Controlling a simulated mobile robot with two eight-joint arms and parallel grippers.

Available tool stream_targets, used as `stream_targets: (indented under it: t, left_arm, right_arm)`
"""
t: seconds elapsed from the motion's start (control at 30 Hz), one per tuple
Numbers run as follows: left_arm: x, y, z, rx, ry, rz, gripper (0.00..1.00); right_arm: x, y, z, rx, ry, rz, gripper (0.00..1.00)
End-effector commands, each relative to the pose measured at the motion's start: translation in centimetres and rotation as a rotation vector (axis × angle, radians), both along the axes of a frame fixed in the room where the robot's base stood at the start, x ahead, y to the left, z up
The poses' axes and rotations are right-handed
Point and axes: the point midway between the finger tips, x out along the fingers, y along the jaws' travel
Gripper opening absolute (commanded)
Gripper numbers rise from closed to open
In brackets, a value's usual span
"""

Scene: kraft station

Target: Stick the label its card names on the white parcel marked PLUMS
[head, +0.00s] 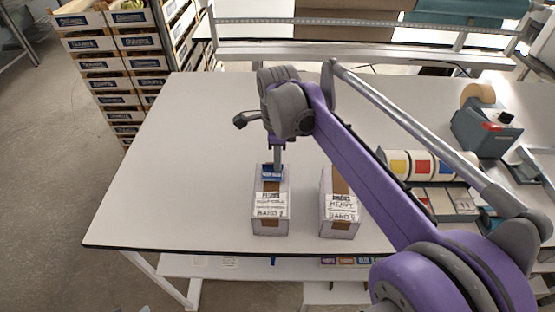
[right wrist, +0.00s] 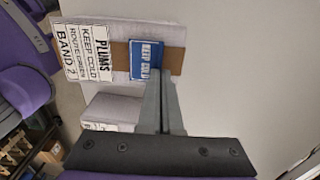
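The white parcel marked PLUMS (head: 270,222) stands near the table's front edge, with a brown tape strip on top. Its card reads PLUMS, KEEP COLD, ROUTE GREEN, BAND 2 in the right wrist view (right wrist: 88,53). A blue KEEP COLD label (right wrist: 146,60) is over the tape on the parcel's top; it also shows in the head view (head: 272,173). My right gripper (right wrist: 158,76) points down at the parcel, its fingertips close together at the label's edge. Whether the label's whole face touches the parcel is unclear. My left gripper is not in view.
A second white parcel (head: 340,222), its card reading HEAVY, stands just right. Farther right are a rack of rolls with yellow, red and blue patches (head: 420,164) and a blue-grey dispenser (head: 485,130). Stacked crates (head: 110,75) stand beyond the table's left. The table's left side is clear.

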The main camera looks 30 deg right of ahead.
Motion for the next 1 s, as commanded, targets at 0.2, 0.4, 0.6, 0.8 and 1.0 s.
stream_targets:
  t: [0.2,0.4,0.6,0.8,1.0]
  left_arm:
    - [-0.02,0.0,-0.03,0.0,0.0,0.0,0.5]
    - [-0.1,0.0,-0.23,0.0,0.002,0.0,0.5]
    - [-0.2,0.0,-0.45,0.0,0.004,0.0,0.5]
    - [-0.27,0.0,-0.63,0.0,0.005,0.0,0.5]
    - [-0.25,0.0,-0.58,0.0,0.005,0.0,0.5]
  right_arm:
    - [0.0,0.0,-0.04,0.0,0.0,0.0,0.0]
    - [-0.01,0.0,-0.32,0.0,0.0,0.0,0.0]
    - [-0.01,0.01,-0.63,0.0,0.0,0.0,0.0]
    - [0.0,0.0,-0.89,0.0,0.0,0.0,0.0]
    - [0.0,0.0,-0.83,0.0,0.0,0.0,0.0]
